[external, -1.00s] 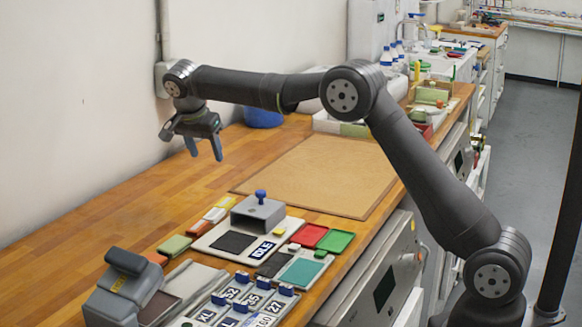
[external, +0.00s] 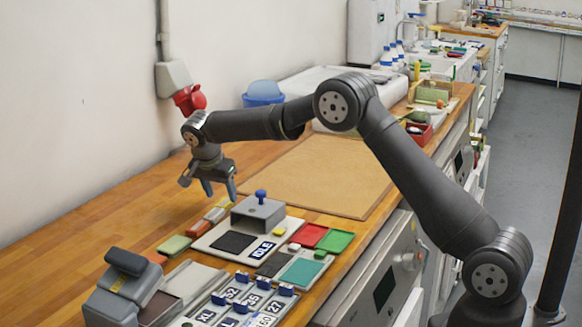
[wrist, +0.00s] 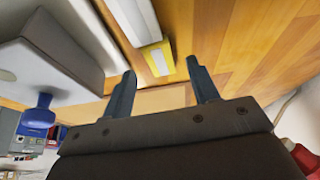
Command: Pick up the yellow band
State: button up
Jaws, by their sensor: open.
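The yellow band (wrist: 161,58) is a small yellow piece with a pale label. In the wrist view it lies on the wooden bench just beyond my fingertips, between their lines, nearer the left finger. In the external view the yellow band (external: 224,203) is small and partly covered by my fingers, at the far end of a row of small pieces. My gripper (external: 219,191) is open and empty, pointing down above that end of the row. In the wrist view my gripper (wrist: 161,67) shows both fingers spread apart with nothing between them.
A white piece (wrist: 135,20) lies close beside the yellow band. A grey block with a blue knob (external: 258,212) stands just right of the row. An orange-red piece (external: 200,228) and a green piece (external: 174,245) lie nearer. The brown board (external: 320,175) is clear.

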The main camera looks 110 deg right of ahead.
aim_at(225, 205)
jog(key=x, duration=0.2)
jog(key=shift+d+f, duration=0.1)
jog(key=shift+f, duration=0.15)
jog(key=c, duration=1)
jog(key=shift+c, duration=0.2)
